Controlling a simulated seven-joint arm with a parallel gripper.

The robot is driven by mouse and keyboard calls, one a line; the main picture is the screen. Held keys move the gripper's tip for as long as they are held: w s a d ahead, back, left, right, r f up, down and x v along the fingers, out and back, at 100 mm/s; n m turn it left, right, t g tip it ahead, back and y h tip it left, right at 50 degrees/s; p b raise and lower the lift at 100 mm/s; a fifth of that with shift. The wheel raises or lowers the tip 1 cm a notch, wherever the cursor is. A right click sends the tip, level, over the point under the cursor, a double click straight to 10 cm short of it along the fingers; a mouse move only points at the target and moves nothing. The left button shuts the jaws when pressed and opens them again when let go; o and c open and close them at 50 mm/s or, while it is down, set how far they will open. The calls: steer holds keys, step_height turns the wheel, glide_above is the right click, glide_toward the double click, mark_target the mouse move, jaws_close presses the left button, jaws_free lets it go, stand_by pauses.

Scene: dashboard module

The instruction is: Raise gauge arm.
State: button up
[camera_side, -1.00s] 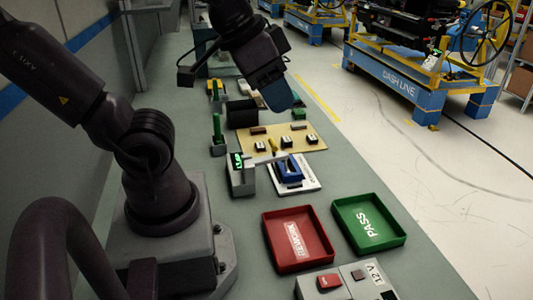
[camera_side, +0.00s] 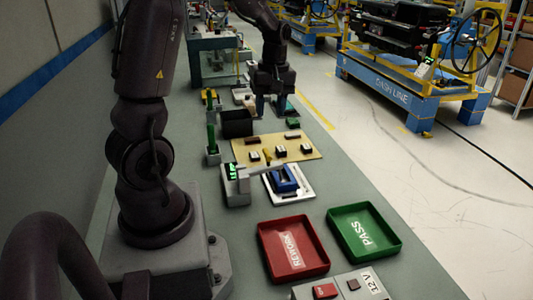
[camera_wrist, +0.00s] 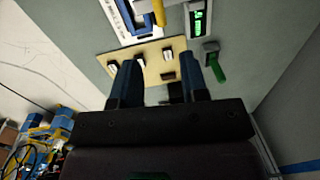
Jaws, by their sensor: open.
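The gauge (camera_side: 237,186) is a grey block with a green lit display. Its pale arm (camera_side: 254,171) reaches right, toward a blue part (camera_side: 284,180) on a white plate, with a yellow piece (camera_side: 268,157) near its end. Whether the arm touches the blue part I cannot tell. In the wrist view the gauge (camera_wrist: 199,20) and yellow piece (camera_wrist: 159,13) are at the top edge, partly cut off. My gripper (camera_side: 271,108) points down, beyond the tan board and well away from the gauge. Its fingers (camera_wrist: 158,68) are apart, with nothing seen held between them.
The tan board (camera_side: 300,145) carries several small dark blocks. A green-handled fixture (camera_side: 212,150) and a black bin (camera_side: 237,124) stand behind the gauge. The red REWORK tray (camera_side: 268,245) and green PASS tray (camera_side: 335,233) lie in front. Bare bench runs along the right.

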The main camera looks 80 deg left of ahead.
mark_target(267, 151)
steer(key=f, duration=0.8)
steer(key=s+f, duration=0.1)
steer(key=f, duration=0.4)
steer(key=shift+d, duration=0.1)
jaws_close()
